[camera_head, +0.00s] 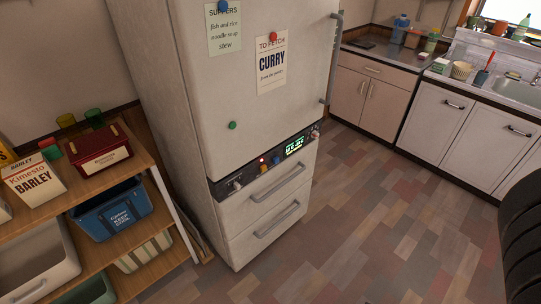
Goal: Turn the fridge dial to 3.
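The tall cream fridge (185,110) stands left of centre. A dark control strip (223,190) runs across it between the upper door and the lower drawers. A small pale knob (236,185) sits at the strip's left end and another small knob (315,133) at its right end. I cannot tell which one is the fridge dial, and their markings are too small to read. Between them are a lit green display (294,146), a small red light or button (263,160) and a blue button (276,161). My gripper is not in view.
A wooden shelf unit (165,210) with boxes and bins stands left of the fridge. A counter with cabinets (368,95) and a sink (515,90) lines the back right. The tiled floor (370,220) in front is clear. A dark ribbed shape cuts in at the right edge.

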